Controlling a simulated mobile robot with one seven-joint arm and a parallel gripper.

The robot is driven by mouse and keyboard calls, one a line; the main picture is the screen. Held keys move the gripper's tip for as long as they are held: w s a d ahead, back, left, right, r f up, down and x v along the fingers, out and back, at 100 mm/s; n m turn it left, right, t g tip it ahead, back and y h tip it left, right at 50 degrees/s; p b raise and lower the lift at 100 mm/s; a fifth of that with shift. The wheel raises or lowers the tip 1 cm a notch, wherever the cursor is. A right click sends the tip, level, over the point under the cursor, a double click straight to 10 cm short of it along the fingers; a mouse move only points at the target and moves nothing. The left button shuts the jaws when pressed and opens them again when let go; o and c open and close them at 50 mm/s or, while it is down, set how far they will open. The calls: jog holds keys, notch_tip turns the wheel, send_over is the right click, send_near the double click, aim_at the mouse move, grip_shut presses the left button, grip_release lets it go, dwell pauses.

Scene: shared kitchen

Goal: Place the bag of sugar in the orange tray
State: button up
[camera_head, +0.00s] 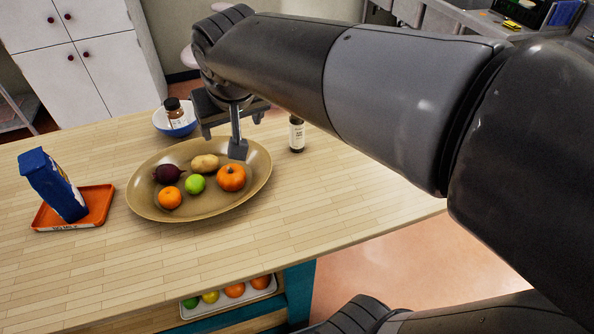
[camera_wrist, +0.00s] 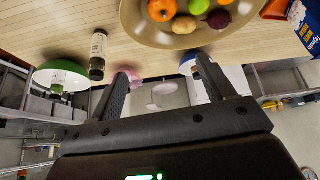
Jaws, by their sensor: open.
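The blue bag of sugar (camera_head: 54,184) stands in the orange tray (camera_head: 99,203) at the left of the wooden table. It looks tilted to the left in the head view, and I cannot tell whether it really leans. The bag (camera_wrist: 304,28) also shows at the upper right edge of the wrist view, with a corner of the tray (camera_wrist: 276,9) beside it. My gripper (camera_head: 238,140) is over the far side of the large bowl, to the right of the bag and well apart from it. In the wrist view its two fingers (camera_wrist: 165,80) are spread with nothing between them.
The wide tan bowl (camera_head: 145,203) holds several fruits and vegetables. A dark bottle (camera_head: 297,135) stands to its right. A blue-and-white bowl (camera_head: 178,130) with a brown jar (camera_head: 173,107) is behind it. The table's front left is clear.

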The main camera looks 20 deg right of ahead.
jog(key=s+d+f+m, duration=0.1)
jog(key=s+d+f, duration=0.5)
jog(key=s+d, duration=0.3)
jog(key=s, duration=0.3)
jog(key=shift+s+d+h, duration=0.25)
jog(key=shift+d+h, duration=0.05)
jog(key=shift+d, duration=0.05)
dwell(0.4)
